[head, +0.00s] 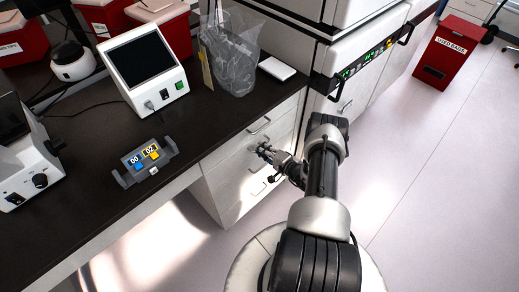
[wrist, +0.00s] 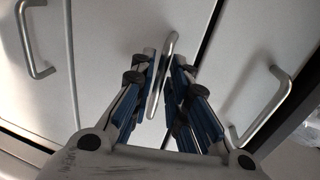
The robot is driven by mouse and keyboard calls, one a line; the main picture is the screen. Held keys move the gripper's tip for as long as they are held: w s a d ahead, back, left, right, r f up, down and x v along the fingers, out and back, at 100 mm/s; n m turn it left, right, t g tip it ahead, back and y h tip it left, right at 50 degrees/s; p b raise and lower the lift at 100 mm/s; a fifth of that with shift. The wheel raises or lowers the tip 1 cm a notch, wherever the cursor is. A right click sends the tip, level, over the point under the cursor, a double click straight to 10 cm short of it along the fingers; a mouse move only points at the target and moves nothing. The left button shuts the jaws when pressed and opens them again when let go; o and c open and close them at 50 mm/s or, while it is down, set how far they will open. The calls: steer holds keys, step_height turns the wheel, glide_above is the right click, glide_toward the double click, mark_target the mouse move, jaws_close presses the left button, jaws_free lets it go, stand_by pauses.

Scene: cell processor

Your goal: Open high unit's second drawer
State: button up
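A white drawer unit (head: 231,186) stands under the dark counter in the head view, its drawer fronts stacked and looking flush. A top drawer handle (head: 259,126) shows above my gripper (head: 264,152), and a lower handle (head: 259,188) shows below it. In the wrist view, my gripper (wrist: 164,68) has its blue-padded fingers apart, one on each side of the middle silver bar handle (wrist: 170,42). I cannot tell whether the pads touch the bar. The middle drawer front (wrist: 110,35) is partly hidden by the fingers. Neighbouring handles show at the left (wrist: 33,45) and right (wrist: 270,105).
The counter (head: 212,118) carries a screen device (head: 145,72), a clear bag (head: 232,58) and a small display holder (head: 147,160). A tall white machine (head: 345,65) stands right of the drawers. A red bin (head: 445,52) stands far right. The floor (head: 435,170) at right is clear.

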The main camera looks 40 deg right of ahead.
steer(key=shift+x, duration=0.75)
steer(key=shift+c, duration=0.2)
jaws_close()
